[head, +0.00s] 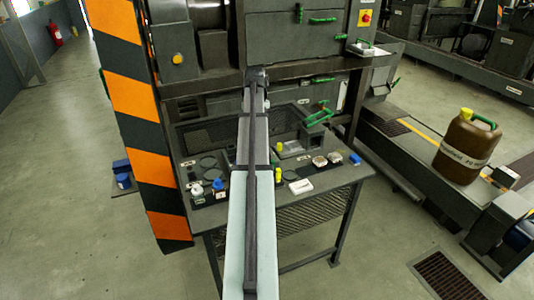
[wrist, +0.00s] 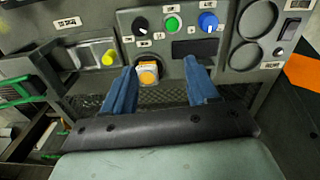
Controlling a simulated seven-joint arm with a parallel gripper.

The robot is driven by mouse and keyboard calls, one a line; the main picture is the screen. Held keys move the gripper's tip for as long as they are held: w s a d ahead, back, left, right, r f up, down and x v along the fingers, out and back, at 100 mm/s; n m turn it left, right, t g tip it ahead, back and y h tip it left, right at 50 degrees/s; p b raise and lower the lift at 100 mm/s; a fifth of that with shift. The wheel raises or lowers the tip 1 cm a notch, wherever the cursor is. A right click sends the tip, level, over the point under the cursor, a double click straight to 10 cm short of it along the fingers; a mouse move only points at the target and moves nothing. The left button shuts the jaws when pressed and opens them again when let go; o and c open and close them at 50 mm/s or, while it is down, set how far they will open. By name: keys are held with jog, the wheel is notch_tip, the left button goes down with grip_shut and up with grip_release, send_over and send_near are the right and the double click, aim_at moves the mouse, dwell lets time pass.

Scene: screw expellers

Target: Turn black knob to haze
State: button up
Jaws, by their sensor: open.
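The black knob (wrist: 140,25) sits at the upper left of a grey control panel (wrist: 185,48) in the wrist view. Small white labels surround it, too small to read, so I cannot tell which one says haze. My gripper (wrist: 160,66) has two blue fingers spread wide apart with nothing between them. The fingertips are below the knob in the picture and apart from it. In the head view my gripper (head: 257,75) is at the far end of my arm, in front of the machine; its fingers and the knob are hidden there.
Right of the knob are a green button (wrist: 173,24) and a blue knob (wrist: 208,22). A yellow knob (wrist: 108,58) is at left. Below my arm, a dark table (head: 318,185) holds small items.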

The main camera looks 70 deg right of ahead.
jog(key=s+f, duration=0.1)
jog(key=f, duration=0.3)
jog(key=s+d+f, duration=0.1)
jog(key=f, duration=0.3)
jog(key=s+f, duration=0.1)
jog(key=f, duration=0.4)
jog(key=shift+s+d, duration=0.2)
jog(key=shift+s, duration=0.2)
jog(key=c, duration=1.1)
